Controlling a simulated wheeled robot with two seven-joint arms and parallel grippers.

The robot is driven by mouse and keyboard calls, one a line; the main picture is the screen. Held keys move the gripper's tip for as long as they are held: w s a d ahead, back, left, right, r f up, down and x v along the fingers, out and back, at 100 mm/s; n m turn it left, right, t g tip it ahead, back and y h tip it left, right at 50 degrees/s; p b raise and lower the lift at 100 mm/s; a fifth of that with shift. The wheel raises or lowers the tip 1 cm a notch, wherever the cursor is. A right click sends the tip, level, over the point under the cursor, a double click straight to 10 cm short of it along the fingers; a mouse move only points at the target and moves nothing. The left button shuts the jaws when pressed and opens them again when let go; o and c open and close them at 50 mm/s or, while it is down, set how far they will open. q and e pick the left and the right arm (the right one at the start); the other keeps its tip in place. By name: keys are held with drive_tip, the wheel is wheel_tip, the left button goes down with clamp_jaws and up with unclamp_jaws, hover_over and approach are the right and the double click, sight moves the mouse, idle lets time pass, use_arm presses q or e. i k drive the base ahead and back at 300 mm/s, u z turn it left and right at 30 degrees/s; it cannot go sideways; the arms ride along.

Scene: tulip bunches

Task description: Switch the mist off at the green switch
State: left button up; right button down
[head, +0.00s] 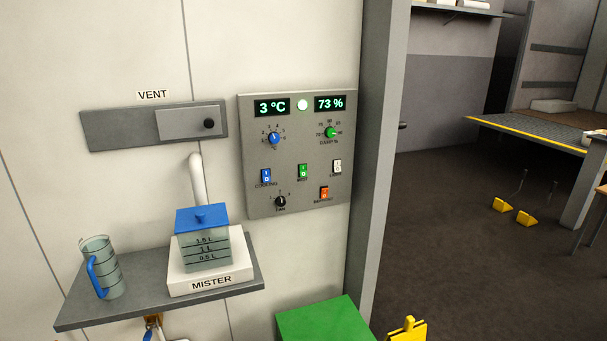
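The green switch (303,171) sits in the middle of the grey control panel (258,220) on the wall, with a small label under it. It is a rocker with white marks; I cannot tell which side is pressed in. The mister (213,280) stands on a shelf to the lower left, with a blue-lidded tank (203,218) on its white base. Neither of my grippers shows in the head view.
Close to the green switch are a blue switch (266,176), a white switch (337,167) and an orange switch (324,193). Knobs, a pale round lamp (302,105) and displays reading 3 °C and 73 % share the panel. A jug (108,270) stands on the shelf (150,315). A green box top (325,322) is below.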

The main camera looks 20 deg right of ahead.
sight(304, 173)
drive_tip(key=z, duration=1.15)
drive_tip(key=i, duration=0.8)
drive_tip(key=u, duration=1.75)
